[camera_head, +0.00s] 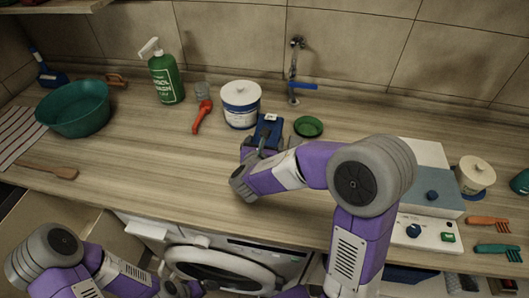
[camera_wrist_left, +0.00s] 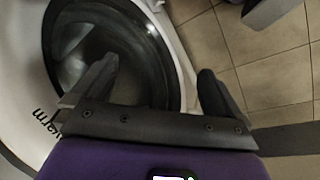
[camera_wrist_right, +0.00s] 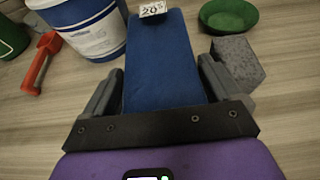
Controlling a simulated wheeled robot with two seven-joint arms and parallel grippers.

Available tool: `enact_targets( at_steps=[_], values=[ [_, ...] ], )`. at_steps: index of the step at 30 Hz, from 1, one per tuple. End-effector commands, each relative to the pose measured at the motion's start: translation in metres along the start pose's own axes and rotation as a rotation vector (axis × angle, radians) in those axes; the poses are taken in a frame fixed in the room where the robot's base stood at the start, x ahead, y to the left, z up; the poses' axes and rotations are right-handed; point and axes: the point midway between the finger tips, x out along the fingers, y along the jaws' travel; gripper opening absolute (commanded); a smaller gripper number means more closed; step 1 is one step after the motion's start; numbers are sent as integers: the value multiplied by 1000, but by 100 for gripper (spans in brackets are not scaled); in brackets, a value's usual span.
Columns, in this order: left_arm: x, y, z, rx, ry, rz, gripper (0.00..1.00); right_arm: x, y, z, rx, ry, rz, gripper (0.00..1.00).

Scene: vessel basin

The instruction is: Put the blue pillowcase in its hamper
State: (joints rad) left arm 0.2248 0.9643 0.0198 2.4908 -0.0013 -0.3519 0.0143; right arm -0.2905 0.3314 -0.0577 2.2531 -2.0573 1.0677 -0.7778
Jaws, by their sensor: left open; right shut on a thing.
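A folded blue pillowcase (camera_wrist_right: 160,60) with a small white tag lies between the fingers of my right gripper (camera_wrist_right: 160,78), which is shut on it. In the head view the blue pillowcase (camera_head: 269,126) is at the middle of the counter, by the white tub; whether it touches the wood is unclear. My left gripper (camera_wrist_left: 157,76) is open and empty, low in front of the washing machine's round door (camera_wrist_left: 115,60).
Around the pillowcase stand a white tub (camera_head: 241,105), a green dish (camera_head: 308,127), a tap (camera_head: 294,75) and a red-handled tool (camera_head: 202,115). A soap bottle (camera_head: 165,78) and green basin (camera_head: 77,108) are left.

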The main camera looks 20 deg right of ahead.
Motion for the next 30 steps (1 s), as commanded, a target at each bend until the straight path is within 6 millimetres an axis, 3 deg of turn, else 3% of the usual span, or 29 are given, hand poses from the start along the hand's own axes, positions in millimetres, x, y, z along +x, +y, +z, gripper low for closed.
enact_targets(
  at_steps=[1,5,17,18,28,30],
  values=[
    [6,-2,0,0,0,0,100,5,0,-12,-4,1,-2,52],
    [10,-4,0,0,0,0,100,10,0,-24,-2,-1,-2,52],
    [13,-5,-1,0,0,0,100,12,0,-28,0,-2,-1,52],
    [12,-4,-1,0,0,0,100,12,0,-28,0,0,-1,97],
    [8,-3,0,0,0,0,100,10,0,-24,-1,0,-1,100],
    [7,-3,0,0,0,0,100,1,1,-24,-1,1,2,100]
  ],
)
